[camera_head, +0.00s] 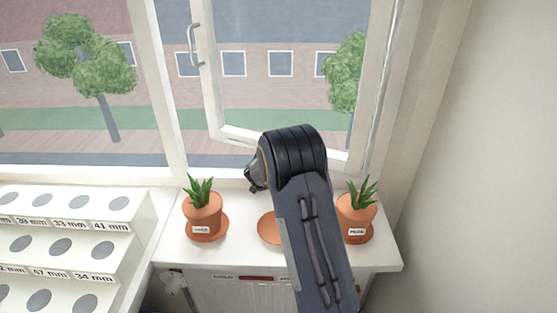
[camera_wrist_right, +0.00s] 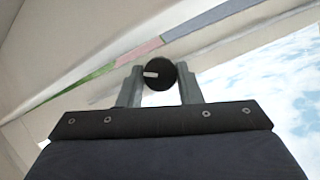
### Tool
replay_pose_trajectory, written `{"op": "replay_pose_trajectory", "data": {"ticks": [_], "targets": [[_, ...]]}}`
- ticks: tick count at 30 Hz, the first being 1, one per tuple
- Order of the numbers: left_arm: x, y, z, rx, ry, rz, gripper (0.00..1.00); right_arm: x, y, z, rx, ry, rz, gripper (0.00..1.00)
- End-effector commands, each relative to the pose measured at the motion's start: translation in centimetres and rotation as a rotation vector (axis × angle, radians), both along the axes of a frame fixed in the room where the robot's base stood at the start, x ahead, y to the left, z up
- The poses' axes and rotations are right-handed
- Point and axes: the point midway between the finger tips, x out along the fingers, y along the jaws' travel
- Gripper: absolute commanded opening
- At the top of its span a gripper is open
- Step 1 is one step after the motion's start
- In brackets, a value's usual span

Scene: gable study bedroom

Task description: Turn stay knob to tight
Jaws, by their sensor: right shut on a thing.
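The stay knob (camera_wrist_right: 161,76) is a round black knob with a short white mark, seen in the right wrist view. The mark points left in that picture. My right gripper (camera_wrist_right: 160,84) has one grey finger on each side of the knob and is shut on it. In the head view my right arm's dark wrist hangs over the sill in front of the window sash (camera_head: 290,147), which stands open. The arm hides the knob and the fingertips there. No tight or loose marking can be read. My left gripper is not in view.
On the white sill (camera_head: 215,257) stand a left potted plant (camera_head: 202,214) and a right potted plant (camera_head: 355,212), close to my right arm. An empty terracotta saucer (camera_head: 270,229) lies between them. A white stepped rack (camera_head: 110,228) with labelled discs is at the left.

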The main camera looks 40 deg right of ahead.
Motion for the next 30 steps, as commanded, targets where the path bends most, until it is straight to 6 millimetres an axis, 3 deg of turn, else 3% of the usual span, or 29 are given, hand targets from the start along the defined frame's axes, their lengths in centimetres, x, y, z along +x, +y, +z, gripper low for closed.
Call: {"op": "replay_pose_trajectory", "data": {"ticks": [3, 4, 9, 19, 30], "targets": [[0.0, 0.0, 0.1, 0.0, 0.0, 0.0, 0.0, 0.0, 0.1, 0.0, 0.002, 0.001, 0.001, 0.09], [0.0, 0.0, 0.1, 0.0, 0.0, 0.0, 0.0, 0.0, 0.1, -0.1, 0.002, 0.001, 0.001, 0.34], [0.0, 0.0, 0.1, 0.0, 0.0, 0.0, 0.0, 0.0, 0.1, -0.1, 0.002, 0.002, 0.001, 0.54], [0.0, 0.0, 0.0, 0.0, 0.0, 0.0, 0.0, -0.3, 0.5, 0.2, 0.001, 0.002, 0.001, 0.54], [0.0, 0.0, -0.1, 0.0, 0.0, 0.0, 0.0, -3.4, 4.9, 2.3, 0.003, 0.0, 0.002, 0.54]]}}
